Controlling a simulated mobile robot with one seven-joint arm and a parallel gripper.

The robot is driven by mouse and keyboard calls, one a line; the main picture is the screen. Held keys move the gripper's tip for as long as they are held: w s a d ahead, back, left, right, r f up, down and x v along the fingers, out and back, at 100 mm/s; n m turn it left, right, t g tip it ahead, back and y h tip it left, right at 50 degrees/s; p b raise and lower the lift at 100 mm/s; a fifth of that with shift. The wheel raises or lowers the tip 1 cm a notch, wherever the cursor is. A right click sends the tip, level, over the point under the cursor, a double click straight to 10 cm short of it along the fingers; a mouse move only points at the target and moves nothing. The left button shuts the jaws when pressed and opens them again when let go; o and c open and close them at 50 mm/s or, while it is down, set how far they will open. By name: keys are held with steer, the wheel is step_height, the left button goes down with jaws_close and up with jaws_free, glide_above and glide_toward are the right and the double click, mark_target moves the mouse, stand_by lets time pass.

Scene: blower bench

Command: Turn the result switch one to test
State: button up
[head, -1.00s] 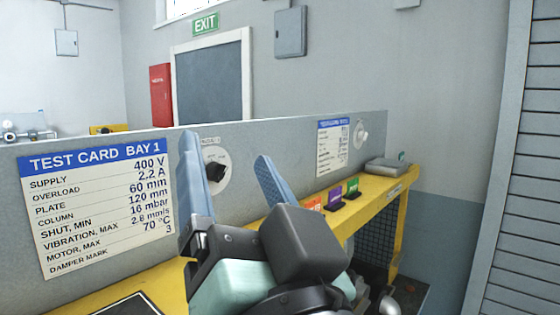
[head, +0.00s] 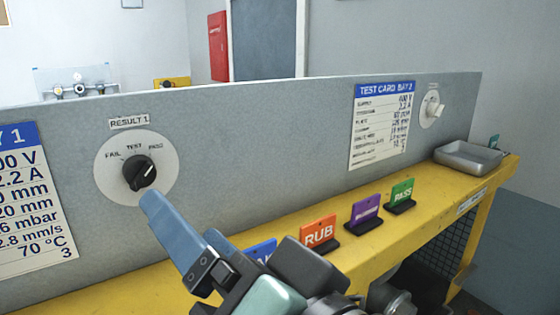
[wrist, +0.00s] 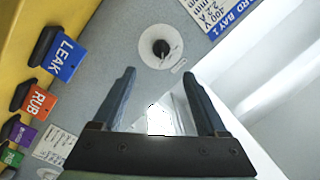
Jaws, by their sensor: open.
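The result switch one (head: 139,172) is a black knob on a round white dial, under a "RESULT 1" label on the grey panel. The dial reads FAIL, TEST and PASS. The knob's white mark points up and right, towards PASS. The switch also shows in the wrist view (wrist: 161,48), beyond the fingertips and roughly centred between them. My gripper (head: 150,200) is open and empty, just below and in front of the dial; its two fingers overlap in the head view. In the wrist view my gripper (wrist: 159,75) shows both fingers spread apart, seemingly not touching the knob.
A yellow bench (head: 280,245) runs below the panel, with orange RUB (head: 319,232), purple (head: 366,209) and green PASS (head: 402,192) tags standing on it. A second white dial (head: 432,108) and a grey tray (head: 468,157) are at right. Test cards flank the first dial.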

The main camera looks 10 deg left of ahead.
mark_target(144, 179)
steer(key=p+x, duration=0.4)
steer(key=x, duration=0.7)
steer(key=shift+a+r, duration=0.1)
steer(key=shift+a, duration=0.3)
steer(key=shift+w+a, duration=0.35)
jaws_close()
